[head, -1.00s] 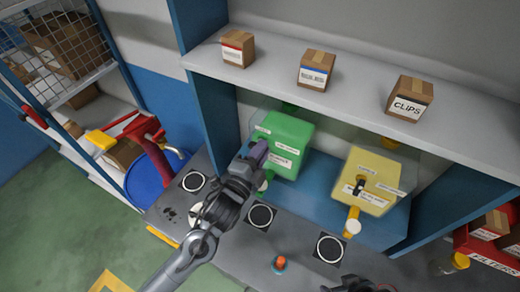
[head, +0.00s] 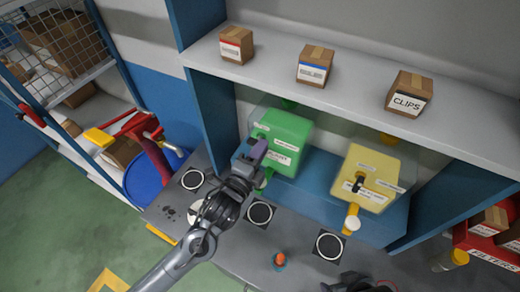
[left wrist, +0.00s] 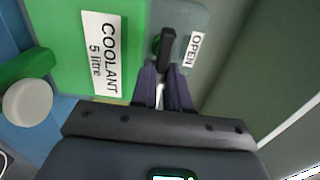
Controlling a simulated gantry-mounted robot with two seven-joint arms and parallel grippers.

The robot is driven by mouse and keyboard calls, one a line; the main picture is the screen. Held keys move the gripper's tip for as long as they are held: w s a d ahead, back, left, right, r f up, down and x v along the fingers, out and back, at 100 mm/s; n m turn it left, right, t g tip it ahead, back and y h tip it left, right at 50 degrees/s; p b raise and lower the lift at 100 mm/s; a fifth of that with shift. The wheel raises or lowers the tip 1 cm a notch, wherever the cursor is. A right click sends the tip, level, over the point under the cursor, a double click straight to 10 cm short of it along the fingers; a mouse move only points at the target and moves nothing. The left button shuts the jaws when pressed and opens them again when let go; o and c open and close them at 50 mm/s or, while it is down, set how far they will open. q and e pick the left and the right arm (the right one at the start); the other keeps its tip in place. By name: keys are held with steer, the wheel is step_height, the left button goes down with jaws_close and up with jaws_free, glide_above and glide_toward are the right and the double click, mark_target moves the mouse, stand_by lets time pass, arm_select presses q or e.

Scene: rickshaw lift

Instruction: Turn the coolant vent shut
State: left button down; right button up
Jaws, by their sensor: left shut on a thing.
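The green coolant container (head: 290,130) stands in the bay under the shelf, behind a clear panel. Its "COOLANT 5 litre" label (left wrist: 107,52) shows in the left wrist view. A small black vent handle (left wrist: 167,44) stands beside a label reading "OPEN" (left wrist: 192,50). My left gripper (head: 259,150) is at the container's left side. In the left wrist view its purple fingers (left wrist: 164,85) are shut on the black handle. In the head view the gripper hides the vent. My right gripper (head: 358,284) shows only partly at the bottom edge, and its fingers are unclear.
A yellow container (head: 372,170) with a black handle and yellow spout stands to the right. The shelf (head: 270,65) above carries several small boxes. The grey bench (head: 292,235) has round black pads and an orange knob (head: 279,259). A blue drum (head: 146,182) is at left.

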arm_select(q)
steer(key=c, duration=1.1)
jaws_free()
steer(key=shift+s, duration=0.1)
steer(key=shift+b+v, duration=1.1)
steer(key=shift+v, duration=4.2)
steer(key=shift+f, duration=0.1)
